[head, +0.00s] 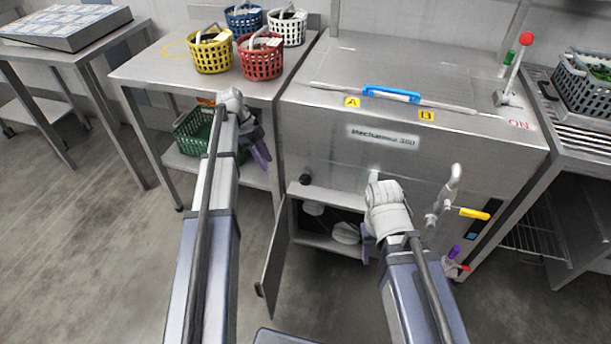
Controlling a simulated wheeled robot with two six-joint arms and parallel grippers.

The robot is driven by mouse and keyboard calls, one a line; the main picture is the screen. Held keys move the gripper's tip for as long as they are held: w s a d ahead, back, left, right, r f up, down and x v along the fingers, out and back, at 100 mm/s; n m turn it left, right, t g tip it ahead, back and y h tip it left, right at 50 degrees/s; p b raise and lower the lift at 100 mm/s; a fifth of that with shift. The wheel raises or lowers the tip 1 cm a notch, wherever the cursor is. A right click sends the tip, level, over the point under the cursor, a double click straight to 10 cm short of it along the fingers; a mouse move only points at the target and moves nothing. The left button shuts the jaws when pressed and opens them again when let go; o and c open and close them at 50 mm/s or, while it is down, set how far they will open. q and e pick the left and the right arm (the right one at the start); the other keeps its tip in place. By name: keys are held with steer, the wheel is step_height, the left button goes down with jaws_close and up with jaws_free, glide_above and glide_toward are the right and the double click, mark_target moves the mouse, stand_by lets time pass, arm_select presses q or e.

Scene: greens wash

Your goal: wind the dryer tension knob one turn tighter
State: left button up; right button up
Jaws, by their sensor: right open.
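The grey steel machine (322,128) stands at the centre right, with a small hatch door (276,262) swung open low on its front. Inside the opening are pale round parts like pulleys (345,233). A small black knob (306,179) sits at the opening's upper left; I cannot tell whether it is the tension knob. My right gripper (368,246) is open at the right side of the opening, partly hidden by its own wrist. My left gripper (260,150) hangs in front of the basket table, left of the machine; its finger gap is not clear.
Several coloured baskets, including a red one (261,62), stand on the left table (170,66). A green crate (192,135) is on its lower shelf. A yellow-handled valve (474,214) and a white pipe (452,187) stick out right of my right wrist. Floor at left is clear.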

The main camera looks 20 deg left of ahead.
mark_target(305, 175)
arm_select(q)
steer(key=d, duration=1.2)
steer(key=shift+s, duration=0.15)
steer(key=b+x, duration=0.3)
steer(key=shift+a, duration=0.3)
steer(key=shift+b+x, duration=0.85)
steer(key=shift+x, duration=0.2)
steer(key=shift+d, duration=0.1)
jaws_close()
